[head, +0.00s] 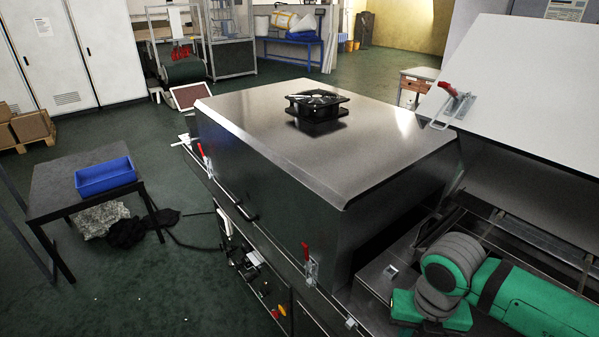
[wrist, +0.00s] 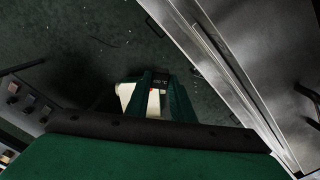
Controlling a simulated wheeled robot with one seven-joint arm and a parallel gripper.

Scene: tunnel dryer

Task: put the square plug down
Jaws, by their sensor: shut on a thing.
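My gripper (wrist: 154,92) shows in the wrist view, past the dark edge of my green arm. It is shut on a small dark piece, the square plug (wrist: 160,80), which has pale marks on its face. Most of the plug is hidden by the fingers, so its full shape cannot be told. Dark green floor shows beyond it, and the plug appears held clear of any surface. In the head view my green and grey arm is at the lower right; the gripper and plug do not show there.
A large metal hood (head: 300,130) fills the middle, with a black fan (head: 317,104) on top. Red-handled clamps (head: 306,258) line its near side. A raised pale lid (head: 530,85) stands right. A blue bin (head: 105,177) sits on a dark table (head: 60,190) at left.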

